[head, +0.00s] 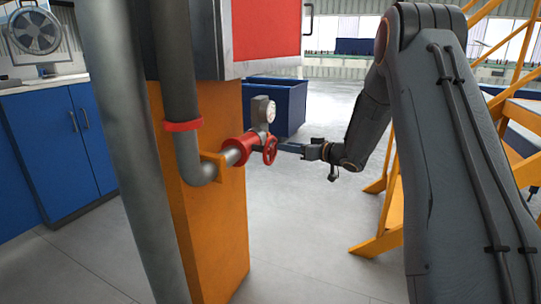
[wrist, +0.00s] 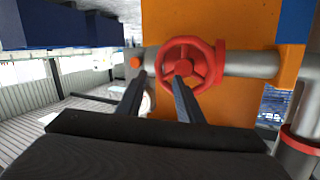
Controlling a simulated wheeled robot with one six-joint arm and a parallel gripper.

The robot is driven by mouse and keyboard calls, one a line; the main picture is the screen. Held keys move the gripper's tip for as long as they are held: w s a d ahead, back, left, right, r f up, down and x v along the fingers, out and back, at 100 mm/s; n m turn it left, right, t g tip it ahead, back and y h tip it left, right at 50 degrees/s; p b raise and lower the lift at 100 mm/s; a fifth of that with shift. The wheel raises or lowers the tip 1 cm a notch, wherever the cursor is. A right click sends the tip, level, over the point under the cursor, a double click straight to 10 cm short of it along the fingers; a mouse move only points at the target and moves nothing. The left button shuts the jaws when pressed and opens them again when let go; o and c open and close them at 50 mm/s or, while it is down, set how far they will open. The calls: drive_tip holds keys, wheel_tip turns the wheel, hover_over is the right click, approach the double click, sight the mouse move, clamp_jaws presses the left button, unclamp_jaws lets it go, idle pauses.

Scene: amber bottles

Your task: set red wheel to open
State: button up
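The red wheel (head: 270,150) is a small spoked handwheel on a grey pipe (head: 233,156) that runs out from an orange pillar. In the wrist view the red wheel (wrist: 211,66) faces the camera, with its hub near the right fingertip. My gripper (head: 281,147) is at the wheel from the right. In the wrist view my gripper (wrist: 161,71) has its fingers apart, with the left finger outside the rim and the right finger in front of the hub. The left part of the rim shows between them. I cannot tell whether either finger touches the wheel.
A round gauge (head: 268,110) stands just above the wheel. The orange pillar (head: 205,240) and vertical grey pipes (head: 135,150) are to the left. A blue bin (head: 285,95) is behind. Yellow stairs (head: 385,215) stand to the right. The floor below the wheel is clear.

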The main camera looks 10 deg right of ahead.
sight(273, 151)
drive_tip(key=a+n+g+y, duration=0.1)
drive_tip(key=a, duration=0.1)
drive_tip(key=w+a+f+y, duration=0.1)
drive_tip(key=a+y, duration=0.1)
drive_tip(key=w+a+n+g+y, duration=0.1)
drive_tip(key=a+y, duration=0.1)
drive_tip(key=shift+a+f+n+g, duration=0.3)
drive_tip(key=shift+f, duration=0.1)
drive_tip(key=c, duration=0.8)
